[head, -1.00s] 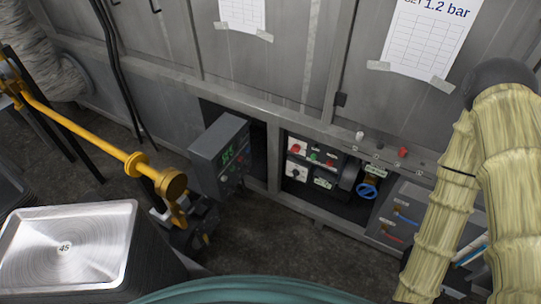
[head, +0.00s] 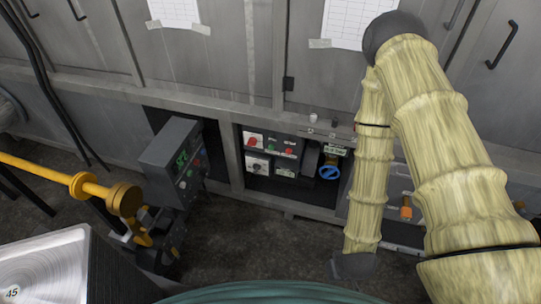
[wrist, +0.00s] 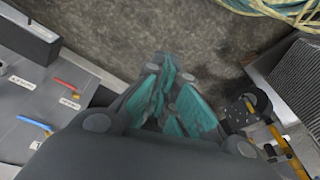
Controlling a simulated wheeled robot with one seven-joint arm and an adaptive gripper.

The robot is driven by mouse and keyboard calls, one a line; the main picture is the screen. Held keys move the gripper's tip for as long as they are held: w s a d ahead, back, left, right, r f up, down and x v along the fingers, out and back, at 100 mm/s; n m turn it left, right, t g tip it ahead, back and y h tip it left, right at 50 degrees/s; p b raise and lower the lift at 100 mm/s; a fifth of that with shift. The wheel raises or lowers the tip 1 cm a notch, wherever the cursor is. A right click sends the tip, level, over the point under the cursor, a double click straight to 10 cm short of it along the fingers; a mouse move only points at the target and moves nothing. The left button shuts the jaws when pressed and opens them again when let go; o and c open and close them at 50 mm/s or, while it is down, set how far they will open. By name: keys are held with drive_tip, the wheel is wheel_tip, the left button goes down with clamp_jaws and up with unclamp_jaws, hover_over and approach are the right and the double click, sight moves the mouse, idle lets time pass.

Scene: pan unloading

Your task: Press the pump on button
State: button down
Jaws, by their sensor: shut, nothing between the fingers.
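A recessed panel (head: 257,156) in the grey cabinet front, right of the picture's left-centre, carries a red switch (head: 253,140), a green button (head: 271,146) and a red button (head: 288,152). Their labels are too small to read, so I cannot tell which is the pump on button. My gripper (wrist: 165,92) shows teal finger pads in the wrist view, shut and empty, above the dark floor. In the head view my arm hangs right of the panel, and the fingers are not clearly visible. The gripper is apart from the panel.
A yellow bar (head: 75,183) and a metal pan (head: 45,272) are at left. Floor before the panel is clear.

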sight(271, 148)
drive_tip(key=w+a+f+n+t+y+b, duration=0.1)
drive_tip(key=w+a+f+n+t+b, duration=0.1)
drive_tip(key=w+a+b, duration=0.35)
drive_tip(key=w+a+f+n+t+y+b, duration=0.1)
drive_tip(key=w+a+f+n+t+b, duration=0.15)
drive_tip(key=w+b, duration=0.55)
drive_tip(key=w+a+f+n+t+y+b, duration=0.1)
drive_tip(key=w+a+n+t+b, duration=0.15)
drive_tip(key=w, duration=0.75)
drive_tip(key=w+a+r+n+t+y+b, duration=0.2)
drive_tip(key=w+a+r+n+t+b, duration=0.1)
drive_tip(key=w+b, duration=0.4)
drive_tip(key=w+a+r+n+t+y+b, duration=0.2)
drive_tip(key=w+a+r+n+t+b, duration=0.1)
drive_tip(key=w+a+b, duration=0.5)
drive_tip(key=shift+w+a+r+n+b, duration=0.25)
drive_tip(key=shift+r+n+b, duration=0.25)
drive_tip(key=shift+r+b, duration=0.6)
drive_tip(key=shift+f, duration=0.1)
drive_tip(key=w+d+b, duration=0.1)
drive_tip(key=w+d, duration=0.1)
drive_tip(key=w, duration=0.6)
drive_tip(key=shift+w+d, duration=0.15)
drive_tip(key=shift+d, duration=0.25)
